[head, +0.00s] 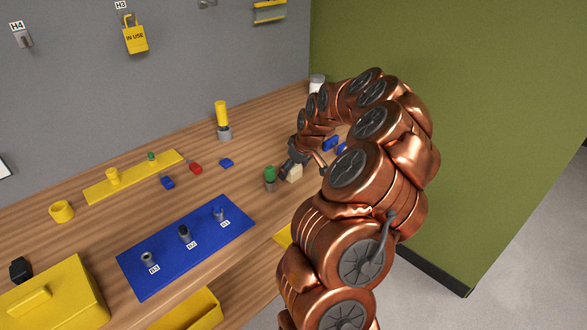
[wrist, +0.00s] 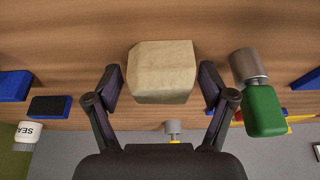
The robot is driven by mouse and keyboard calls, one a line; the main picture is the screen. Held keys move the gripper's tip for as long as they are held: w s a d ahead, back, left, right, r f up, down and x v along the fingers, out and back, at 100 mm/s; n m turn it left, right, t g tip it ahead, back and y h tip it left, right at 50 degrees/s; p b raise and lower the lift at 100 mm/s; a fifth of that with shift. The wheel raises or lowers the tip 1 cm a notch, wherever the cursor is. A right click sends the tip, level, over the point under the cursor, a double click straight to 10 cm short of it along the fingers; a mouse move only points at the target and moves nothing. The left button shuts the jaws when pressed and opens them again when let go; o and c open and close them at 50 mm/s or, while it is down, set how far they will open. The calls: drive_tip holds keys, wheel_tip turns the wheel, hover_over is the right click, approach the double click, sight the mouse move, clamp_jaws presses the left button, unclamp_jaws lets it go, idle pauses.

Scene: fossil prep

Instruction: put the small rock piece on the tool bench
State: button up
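The small rock piece (wrist: 163,72) is a pale beige block with chamfered corners. In the wrist view it lies between the two dark fingers of my gripper (wrist: 162,88), with a narrow gap on each side. My gripper is open around it. In the head view the rock piece (head: 295,173) shows just below my gripper (head: 293,160), over the wooden bench (head: 240,185) near its right part. Whether it rests on the wood is hard to tell. My arm hides part of the bench there.
Small blue blocks (head: 331,143) lie beyond my gripper. A blue board (head: 185,245) and yellow toolbox (head: 55,300) are left.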

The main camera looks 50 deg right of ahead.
idle(0.3)
drive_tip(key=shift+r, duration=0.2)
drive_tip(key=b+v, duration=0.4)
drive_tip(key=v, duration=0.8)
drive_tip(key=s+a+r+n+g+y, duration=0.1)
drive_tip(key=s+a, duration=0.1)
drive_tip(key=a, duration=1.2)
drive_tip(key=s+a+r+n+g, duration=0.1)
drive_tip(key=s+a+n+g, duration=0.1)
drive_tip(key=a, duration=1.1)
drive_tip(key=s+a+f+m+g, duration=0.1)
drive_tip(key=s+a+f, duration=0.1)
drive_tip(key=s, duration=0.5)
drive_tip(key=s+a+f+m+g, duration=0.1)
drive_tip(key=s+a+f, duration=0.1)
drive_tip(key=s+a, duration=0.2)
drive_tip(key=s+a+f+g+h, duration=0.1)
drive_tip(key=s+a, duration=0.3)
drive_tip(key=s, duration=0.6)
drive_tip(key=shift+s+f+m, duration=0.2)
drive_tip(key=shift+f+m, duration=0.2)
drive_tip(key=shift+f, duration=0.5)
